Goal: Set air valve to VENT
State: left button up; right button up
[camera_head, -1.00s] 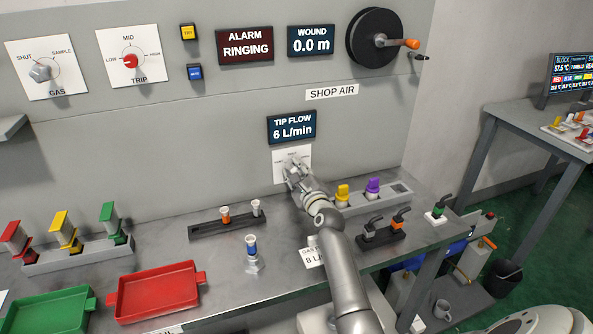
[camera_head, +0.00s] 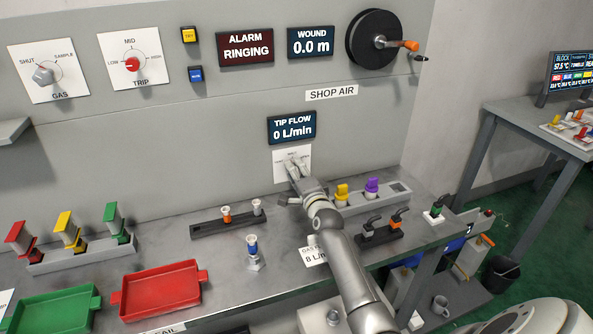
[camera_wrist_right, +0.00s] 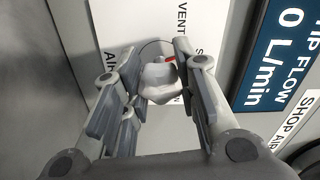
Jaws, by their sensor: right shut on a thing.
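The air valve is a grey knob (camera_wrist_right: 160,82) with a red pointer mark, on a white plate (camera_head: 279,156) low on the wall panel. In the right wrist view the plate stands sideways, with the word VENT (camera_wrist_right: 182,20) near the top and another label, partly hidden by a finger, to its right. The red mark points up and right, roughly towards VENT; its exact alignment is hard to tell. My right gripper (camera_wrist_right: 157,78) is shut on the knob, fingers on both sides. It also shows at the plate in the head view (camera_head: 293,167). My left gripper is not in view.
The TIP FLOW display (camera_head: 292,127) above the valve reads 0 L/min. The ALARM display (camera_head: 245,47) reads RINGING.

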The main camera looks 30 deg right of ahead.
jog(key=n, duration=0.4)
jog(key=shift+p, duration=0.4)
jog(key=shift+f+n, duration=0.15)
jog(key=shift+n, duration=1.65)
jog(key=shift+n+p, duration=0.3)
jog(key=o, duration=1.1)
jog(key=shift+c, duration=0.2)
jog(key=v, duration=1.2)
